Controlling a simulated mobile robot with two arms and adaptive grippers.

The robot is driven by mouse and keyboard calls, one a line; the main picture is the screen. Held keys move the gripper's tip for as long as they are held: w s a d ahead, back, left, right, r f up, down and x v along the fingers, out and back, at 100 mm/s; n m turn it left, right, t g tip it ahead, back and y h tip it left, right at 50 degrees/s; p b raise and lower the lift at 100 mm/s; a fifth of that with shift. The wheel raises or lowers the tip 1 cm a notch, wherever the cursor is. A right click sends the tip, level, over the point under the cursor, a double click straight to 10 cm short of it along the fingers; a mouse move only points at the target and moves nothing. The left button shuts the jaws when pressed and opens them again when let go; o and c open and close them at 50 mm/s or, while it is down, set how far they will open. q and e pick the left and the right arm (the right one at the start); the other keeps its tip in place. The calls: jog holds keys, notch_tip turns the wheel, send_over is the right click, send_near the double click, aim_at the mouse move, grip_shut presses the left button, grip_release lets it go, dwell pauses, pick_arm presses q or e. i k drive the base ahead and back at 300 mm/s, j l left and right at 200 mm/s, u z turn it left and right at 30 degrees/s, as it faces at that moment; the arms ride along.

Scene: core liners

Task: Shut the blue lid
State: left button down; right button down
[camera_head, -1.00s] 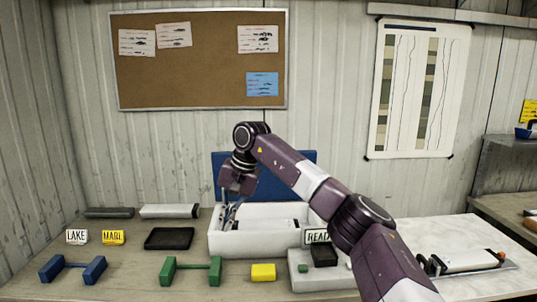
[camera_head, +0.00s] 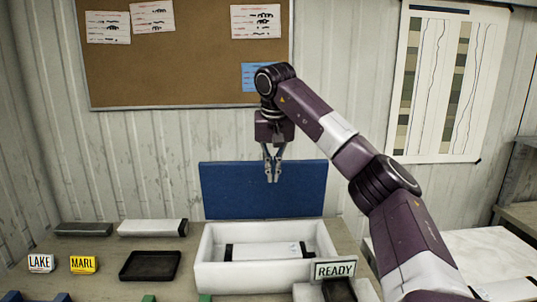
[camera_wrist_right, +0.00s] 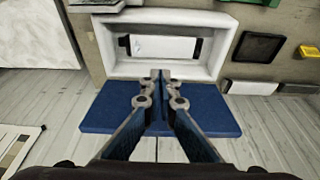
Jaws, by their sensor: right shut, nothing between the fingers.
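The blue lid (camera_head: 225,190) stands open and upright along the back edge of the white box (camera_head: 205,272). A white core liner with black ends (camera_head: 265,251) lies inside the box. My right gripper (camera_head: 273,178) hangs pointing down in front of the upper part of the lid, shut and empty; whether it touches the lid I cannot tell. In the right wrist view the gripper (camera_wrist_right: 162,78) shows over the lid (camera_wrist_right: 215,110), with the box (camera_wrist_right: 225,45) beyond it. My left gripper is not in view.
A READY sign (camera_head: 334,270) stands at the box's front right corner. A black tray (camera_head: 150,266), a MARL block (camera_head: 84,264), a LAKE block (camera_head: 41,263) and two liners, one white (camera_head: 152,228) and one grey (camera_head: 84,229), lie to the left.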

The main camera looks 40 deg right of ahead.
aim_at(230, 190)
jog(key=i+l, duration=0.4)
jog(key=l, duration=0.15)
jog(key=i+l, duration=0.45)
jog(key=l, duration=0.1)
